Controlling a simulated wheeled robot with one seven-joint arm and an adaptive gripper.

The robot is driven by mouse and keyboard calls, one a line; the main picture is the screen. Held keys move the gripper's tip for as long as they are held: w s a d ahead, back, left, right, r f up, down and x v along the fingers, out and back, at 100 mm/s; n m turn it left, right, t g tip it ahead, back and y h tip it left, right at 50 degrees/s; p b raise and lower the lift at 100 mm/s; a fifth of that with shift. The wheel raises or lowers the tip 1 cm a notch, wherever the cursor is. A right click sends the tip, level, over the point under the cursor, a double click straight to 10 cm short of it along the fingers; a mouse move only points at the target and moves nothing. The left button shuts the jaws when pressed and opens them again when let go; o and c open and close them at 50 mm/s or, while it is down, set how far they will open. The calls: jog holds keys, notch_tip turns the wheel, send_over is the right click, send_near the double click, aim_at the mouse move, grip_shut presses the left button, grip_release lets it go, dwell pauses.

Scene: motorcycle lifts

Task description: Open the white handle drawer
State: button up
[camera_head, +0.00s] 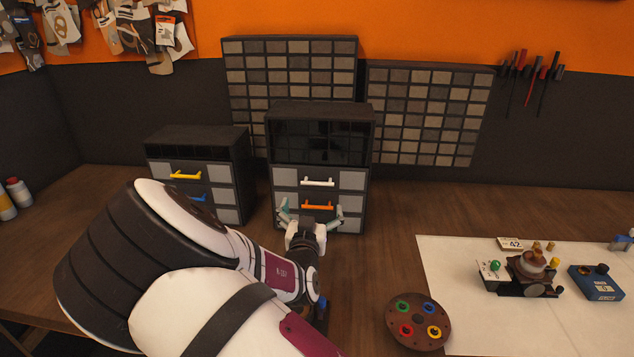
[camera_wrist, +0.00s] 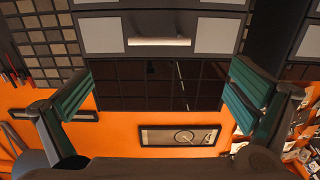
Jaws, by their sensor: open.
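The white handle (camera_head: 318,182) is a short horizontal bar on an upper drawer of the middle dark cabinet (camera_head: 322,112). That drawer looks flush with the cabinet front. The handle also shows in the wrist view (camera_wrist: 159,41), near the top edge. My gripper (camera_head: 311,208) is open and empty, its teal fingers spread wide. In the head view it is lower than the white handle and overlaps the area around the orange handle (camera_head: 317,206). In the wrist view the handle lies beyond and above the gap between the fingers (camera_wrist: 160,88), apart from both.
A second cabinet (camera_head: 197,137) with yellow (camera_head: 186,175) and blue (camera_head: 197,197) handles stands to the left. A round tray (camera_head: 418,338) with coloured pieces and a white mat (camera_head: 452,275) with parts lie to the right. Bare table separates the middle cabinet and mat.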

aim_at(317, 184)
jog(key=w, duration=1.2)
jog(key=shift+d, duration=0.25)
jog(key=shift+c, duration=0.2)
jog(key=c, duration=1.4)
jog(key=shift+b, duration=0.3)
jog(key=shift+c, duration=0.5)
